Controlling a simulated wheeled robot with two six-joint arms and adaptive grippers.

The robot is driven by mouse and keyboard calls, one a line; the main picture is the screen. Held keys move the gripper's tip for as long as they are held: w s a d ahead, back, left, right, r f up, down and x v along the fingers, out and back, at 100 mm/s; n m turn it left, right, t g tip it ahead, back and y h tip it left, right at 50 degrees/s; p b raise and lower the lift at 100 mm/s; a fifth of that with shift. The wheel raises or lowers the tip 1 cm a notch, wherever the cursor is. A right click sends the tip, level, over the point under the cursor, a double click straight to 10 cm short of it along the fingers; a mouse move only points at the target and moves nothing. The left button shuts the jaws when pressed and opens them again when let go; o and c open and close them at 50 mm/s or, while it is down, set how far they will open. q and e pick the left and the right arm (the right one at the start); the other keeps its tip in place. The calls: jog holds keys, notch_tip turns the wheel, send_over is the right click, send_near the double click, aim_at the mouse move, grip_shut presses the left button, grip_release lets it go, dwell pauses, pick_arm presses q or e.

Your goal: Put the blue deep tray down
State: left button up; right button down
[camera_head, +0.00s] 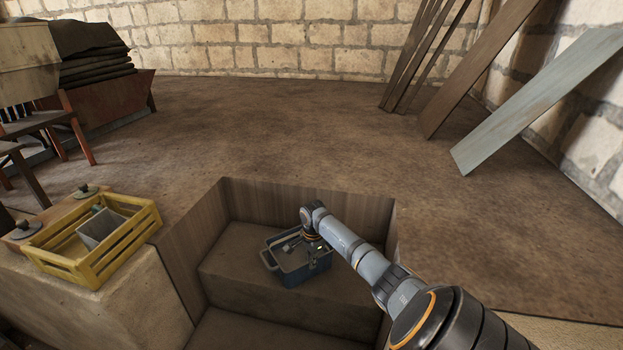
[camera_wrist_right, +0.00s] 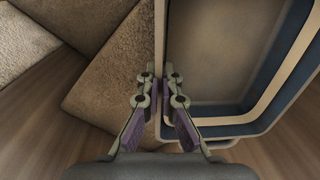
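The blue deep tray (camera_head: 292,270) is inside the sunken pit, at the step. I cannot tell whether its base touches the step. My right gripper (camera_head: 311,240) reaches down to the tray's right side. In the right wrist view the fingers (camera_wrist_right: 160,76) are closed on either side of the tray's wall, pinching it. The tray's interior (camera_wrist_right: 212,60) shows a bare pale floor and blue inner walls in the part visible there. The gripper hides part of the tray in the head view. My left gripper is not in view.
The step (camera_head: 240,303) lies inside the pit, with steep walls around it. A yellow slatted crate (camera_head: 78,271) holding a grey container (camera_head: 101,228) stands on the stone ledge at left. Planks (camera_head: 540,100) lean at back right. The floor behind the pit is clear.

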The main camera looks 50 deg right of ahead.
jog(key=shift+r, duration=0.1)
jog(key=c, duration=1.5)
grip_release()
